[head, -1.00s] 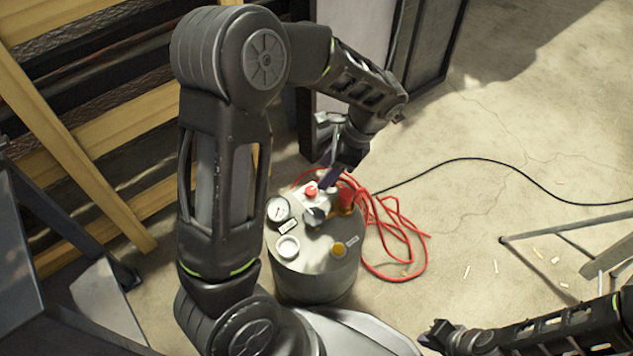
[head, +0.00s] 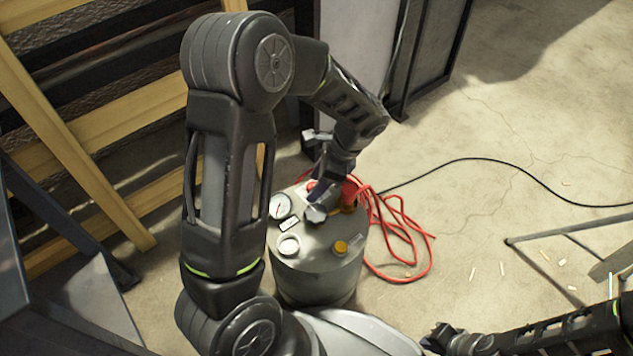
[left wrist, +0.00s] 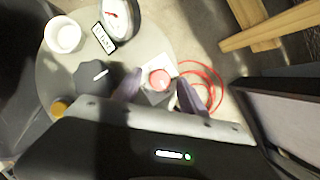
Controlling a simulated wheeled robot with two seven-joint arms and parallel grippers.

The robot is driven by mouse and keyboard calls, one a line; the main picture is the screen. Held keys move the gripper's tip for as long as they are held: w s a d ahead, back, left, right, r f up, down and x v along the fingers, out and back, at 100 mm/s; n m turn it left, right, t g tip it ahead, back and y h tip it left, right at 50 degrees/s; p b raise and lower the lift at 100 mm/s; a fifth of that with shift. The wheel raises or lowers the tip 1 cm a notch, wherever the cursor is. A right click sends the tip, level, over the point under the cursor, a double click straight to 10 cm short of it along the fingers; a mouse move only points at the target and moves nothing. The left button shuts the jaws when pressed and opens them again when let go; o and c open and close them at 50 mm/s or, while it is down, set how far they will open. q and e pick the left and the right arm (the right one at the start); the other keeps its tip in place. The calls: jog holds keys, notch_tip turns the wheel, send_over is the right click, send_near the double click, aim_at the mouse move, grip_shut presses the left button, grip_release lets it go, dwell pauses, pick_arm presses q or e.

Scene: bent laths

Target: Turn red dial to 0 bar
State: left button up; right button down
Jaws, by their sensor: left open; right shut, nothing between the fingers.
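The red dial (left wrist: 160,79) is a round knob on a pale plate on top of a grey metal tank (head: 315,285). In the left wrist view it shows between the two fingers of my open left gripper (left wrist: 158,92); contact cannot be told. In the head view my left gripper points down over the dial and mostly hides it. A round white pressure gauge (head: 280,206) stands on the tank, also in the left wrist view (left wrist: 121,16); its reading is too small to tell. My right gripper (head: 436,338) is shut and empty at the bottom right.
The tank top also carries a dark knob (left wrist: 92,75), a white cap (head: 289,245) and a yellow cap (head: 341,247). A red hose (head: 405,235) lies coiled beside the tank. A wooden rack (head: 100,170) stands at the left. Open floor lies to the right.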

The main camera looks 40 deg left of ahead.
pick_arm(q)
grip_shut()
dwell(0.3)
dwell(0.4)
